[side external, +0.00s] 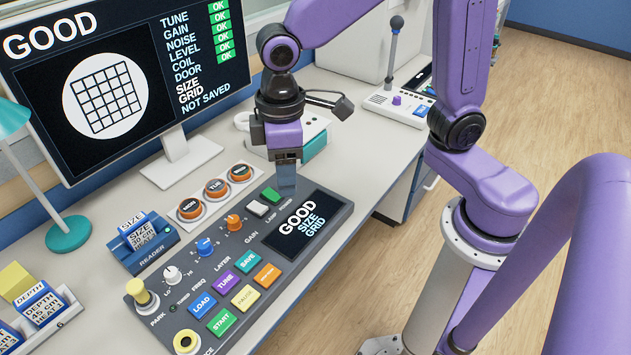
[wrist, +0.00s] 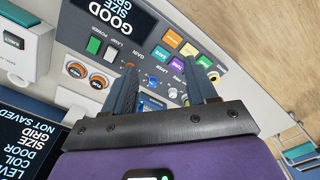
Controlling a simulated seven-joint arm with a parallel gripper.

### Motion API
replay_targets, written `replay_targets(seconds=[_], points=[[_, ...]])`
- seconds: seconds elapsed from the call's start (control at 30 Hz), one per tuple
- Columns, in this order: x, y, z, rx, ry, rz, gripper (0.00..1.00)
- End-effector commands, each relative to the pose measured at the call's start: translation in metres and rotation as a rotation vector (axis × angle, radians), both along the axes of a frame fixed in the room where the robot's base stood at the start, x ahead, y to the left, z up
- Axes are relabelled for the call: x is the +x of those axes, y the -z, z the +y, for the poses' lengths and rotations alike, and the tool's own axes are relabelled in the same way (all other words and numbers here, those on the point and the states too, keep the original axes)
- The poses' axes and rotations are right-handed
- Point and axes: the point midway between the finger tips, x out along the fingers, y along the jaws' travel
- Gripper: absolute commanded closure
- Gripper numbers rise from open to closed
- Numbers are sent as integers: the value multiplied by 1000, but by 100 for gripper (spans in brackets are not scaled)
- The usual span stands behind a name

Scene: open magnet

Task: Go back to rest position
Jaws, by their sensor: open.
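My gripper (side external: 286,190) points down above the back edge of the control console (side external: 330,265), close to the green and white switches (side external: 264,202). In the wrist view my gripper (wrist: 166,78) shows two separated fingers with nothing held between them. Console knobs and buttons show below and beyond the fingers. The console screen (side external: 308,226) reads GOOD, SIZE, GRID. I cannot tell from these views whether the fingertips touch the console.
A large monitor (side external: 150,70) stands behind at the left, reading GOOD and NOT SAVED. A reader (side external: 148,240) holds a SIZE cartridge. Round orange-rimmed pieces (side external: 215,188) sit behind the console. A lever box (side external: 400,98) stands at back right. Open floor (side external: 560,110) lies right.

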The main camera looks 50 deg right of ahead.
Motion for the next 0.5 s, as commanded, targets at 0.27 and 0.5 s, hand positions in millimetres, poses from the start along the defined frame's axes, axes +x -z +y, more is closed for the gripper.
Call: replay_targets(seconds=[0.27, 0.5], points=[[-86, -3, -68, 13, -162, -1, 43], [-136, 4, -112, 20, -264, 1, 43]])
